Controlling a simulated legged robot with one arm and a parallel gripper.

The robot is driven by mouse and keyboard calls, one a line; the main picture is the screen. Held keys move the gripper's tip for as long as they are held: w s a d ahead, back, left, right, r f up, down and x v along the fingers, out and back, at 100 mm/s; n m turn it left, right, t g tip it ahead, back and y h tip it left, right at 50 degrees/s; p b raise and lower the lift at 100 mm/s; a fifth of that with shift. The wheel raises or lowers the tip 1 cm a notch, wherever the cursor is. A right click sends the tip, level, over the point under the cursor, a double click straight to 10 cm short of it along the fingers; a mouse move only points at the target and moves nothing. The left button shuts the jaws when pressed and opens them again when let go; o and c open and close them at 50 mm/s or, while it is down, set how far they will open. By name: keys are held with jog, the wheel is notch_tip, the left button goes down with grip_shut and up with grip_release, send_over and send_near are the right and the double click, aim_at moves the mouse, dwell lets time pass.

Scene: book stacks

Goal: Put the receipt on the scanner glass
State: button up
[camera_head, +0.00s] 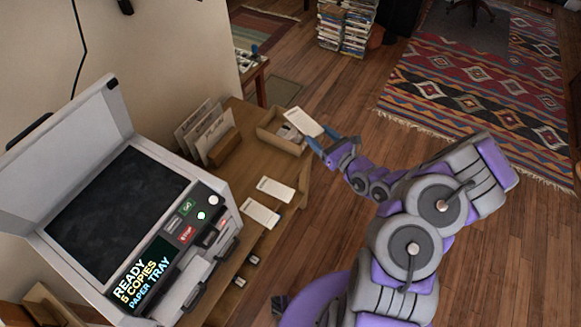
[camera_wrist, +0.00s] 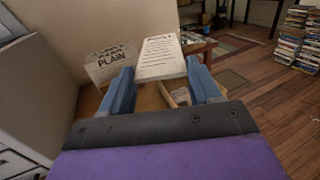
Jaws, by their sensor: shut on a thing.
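My gripper (camera_head: 320,137) is shut on a white slip with printed lines, which looks like the receipt (camera_head: 303,122). It holds the slip above the open wooden tray (camera_head: 266,136) at the desk's far end. In the wrist view the receipt (camera_wrist: 160,58) sits between the two blue fingers, its far end sticking out beyond them. The scanner glass (camera_head: 115,215) is a dark, bare panel on the copier at left, well apart from my gripper. The copier's lid (camera_head: 62,158) is raised.
Two other white slips (camera_head: 276,189) (camera_head: 260,213) lie on the wooden desk. The copier's control panel (camera_head: 190,218) is lit, showing "READY". Stacked books and a patterned rug lie farther off on the floor.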

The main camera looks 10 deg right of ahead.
jog(key=s+a+f+n+g+y, duration=0.1)
jog(key=s+f+n+g+y, duration=0.1)
jog(key=s+f, duration=0.5)
jog(key=s+a+f+n+g+y, duration=0.2)
jog(key=s+f, duration=0.5)
jog(key=f, duration=0.5)
jog(key=shift+s+f+y, duration=0.3)
jog(key=shift+s+f, duration=0.1)
jog(key=w+f+b, duration=0.2)
jog(key=w+b, duration=0.1)
jog(key=w, duration=0.5)
jog(key=w+f+b, duration=0.2)
jog(key=w+b, duration=0.1)
jog(key=w, duration=0.5)
jog(key=shift+d+f, duration=0.35)
jog(key=shift+d, duration=0.05)
